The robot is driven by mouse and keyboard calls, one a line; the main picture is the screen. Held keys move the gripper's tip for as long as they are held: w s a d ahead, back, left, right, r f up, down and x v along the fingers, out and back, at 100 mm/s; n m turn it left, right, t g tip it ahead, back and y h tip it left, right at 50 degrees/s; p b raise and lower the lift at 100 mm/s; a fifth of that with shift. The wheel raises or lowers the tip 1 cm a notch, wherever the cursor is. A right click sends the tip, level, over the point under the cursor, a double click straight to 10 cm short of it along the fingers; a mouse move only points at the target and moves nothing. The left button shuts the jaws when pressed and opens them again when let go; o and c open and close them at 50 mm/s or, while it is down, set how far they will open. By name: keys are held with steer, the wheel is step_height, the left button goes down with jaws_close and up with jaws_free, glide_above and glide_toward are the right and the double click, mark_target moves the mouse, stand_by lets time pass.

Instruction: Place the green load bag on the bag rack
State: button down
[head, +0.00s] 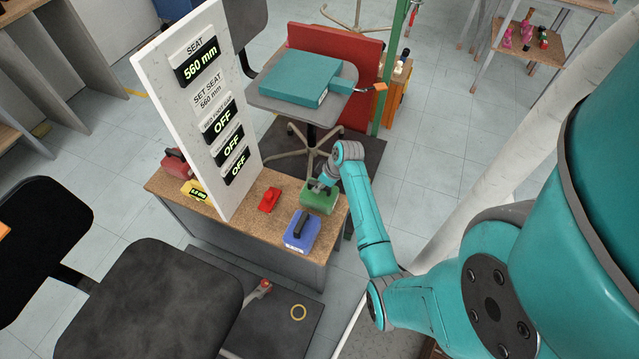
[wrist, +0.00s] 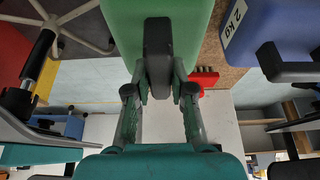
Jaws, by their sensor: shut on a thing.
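The green load bag (head: 321,198) is at the back right end of a low cork-topped bench (head: 252,222). My gripper (head: 325,181) is over the bag, at its top. In the wrist view my gripper (wrist: 159,90) is shut on the black handle of the green bag (wrist: 118,30), with a finger on each side. I cannot tell whether the bag's underside touches the cork. The blue bag (head: 303,231), marked 2 kg in the wrist view (wrist: 262,28), stands close by. I cannot tell whether this bench is the bag rack.
A red object (head: 269,199), a yellow bag (head: 194,189) and a red bag (head: 177,165) are on the bench. A white display panel (head: 205,110) rises there. Behind is a seat plate with a teal block (head: 300,78). A dark seat (head: 150,300) is in front.

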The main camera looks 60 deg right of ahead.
steer(key=shift+w+d+r, duration=0.1)
steer(key=c, duration=1.3)
jaws_free()
steer(key=shift+c, duration=0.2)
steer(key=o, duration=0.3)
steer(key=shift+o, duration=0.2)
